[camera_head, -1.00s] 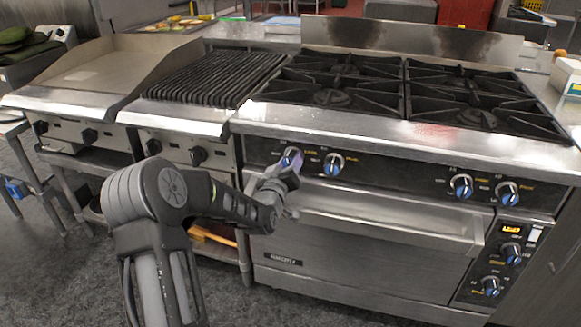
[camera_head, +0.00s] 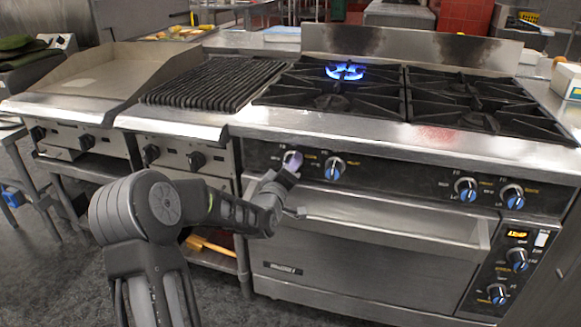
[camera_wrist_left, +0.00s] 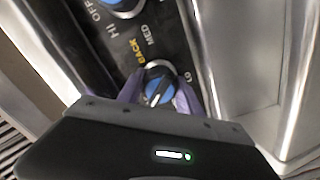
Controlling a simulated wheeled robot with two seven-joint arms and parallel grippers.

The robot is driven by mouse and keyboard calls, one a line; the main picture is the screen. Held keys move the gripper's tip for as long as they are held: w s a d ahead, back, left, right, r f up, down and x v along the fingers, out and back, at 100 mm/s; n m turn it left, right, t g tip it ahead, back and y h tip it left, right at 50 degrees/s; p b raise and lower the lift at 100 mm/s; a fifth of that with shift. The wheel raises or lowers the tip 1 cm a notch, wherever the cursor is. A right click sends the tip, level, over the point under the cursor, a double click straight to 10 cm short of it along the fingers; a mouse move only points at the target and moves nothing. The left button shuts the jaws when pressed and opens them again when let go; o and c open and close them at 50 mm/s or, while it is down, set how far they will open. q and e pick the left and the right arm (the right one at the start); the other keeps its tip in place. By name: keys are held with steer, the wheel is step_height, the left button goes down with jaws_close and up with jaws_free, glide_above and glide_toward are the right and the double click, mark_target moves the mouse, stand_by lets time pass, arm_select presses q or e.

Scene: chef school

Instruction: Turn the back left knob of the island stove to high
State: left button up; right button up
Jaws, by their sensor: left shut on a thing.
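The island stove (camera_head: 400,150) has a row of blue and silver knobs on its dark front panel. My left gripper (camera_head: 291,164) is at the leftmost knob, its purple fingers mostly hiding it in the head view. In the left wrist view the fingers straddle this knob (camera_wrist_left: 158,85), which sits beside the yellow word BACK, and the gripper is shut on it. The back left burner (camera_head: 345,72) is lit with a ring of blue flame. The exact dial setting is hard to read. My right gripper is not in view.
A second knob (camera_head: 334,168) is close to the right of my left gripper. The oven door handle (camera_head: 390,228) runs below the panel. A grill (camera_head: 215,80) and a griddle (camera_head: 112,70) stand to the left. The other burners show no flame.

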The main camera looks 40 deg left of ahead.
arm_select(q)
steer(key=o, duration=1.4)
steer(key=shift+c, duration=0.2)
steer(key=shift+s, duration=0.1)
steer(key=v, duration=0.7)
steer(key=shift+s, duration=0.35)
steer(key=shift+d, duration=0.1)
